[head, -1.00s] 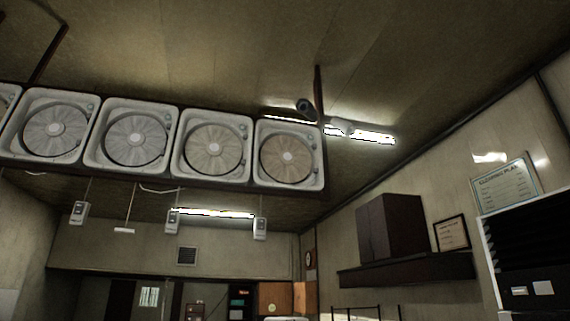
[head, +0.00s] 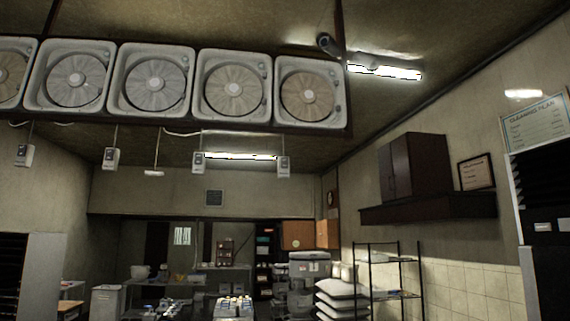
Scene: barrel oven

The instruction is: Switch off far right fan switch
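A row of square white fans hangs below the ceiling, and the far right fan (head: 308,92) is at its right end. Several small white switch boxes hang on cords below the row. The rightmost switch box (head: 284,167) hangs under the far right fan. Another switch box (head: 198,163) hangs to its left, and one more (head: 111,158) further left. The setting of each switch is too small to tell. Neither of my grippers is in view.
White sacks (head: 342,290) are stacked by a dark wire rack (head: 388,260) at the right. A dark wall cabinet (head: 414,168) sits on a shelf on the right wall. A counter with items (head: 235,306) stands low in the middle. A dark unit fills the right edge.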

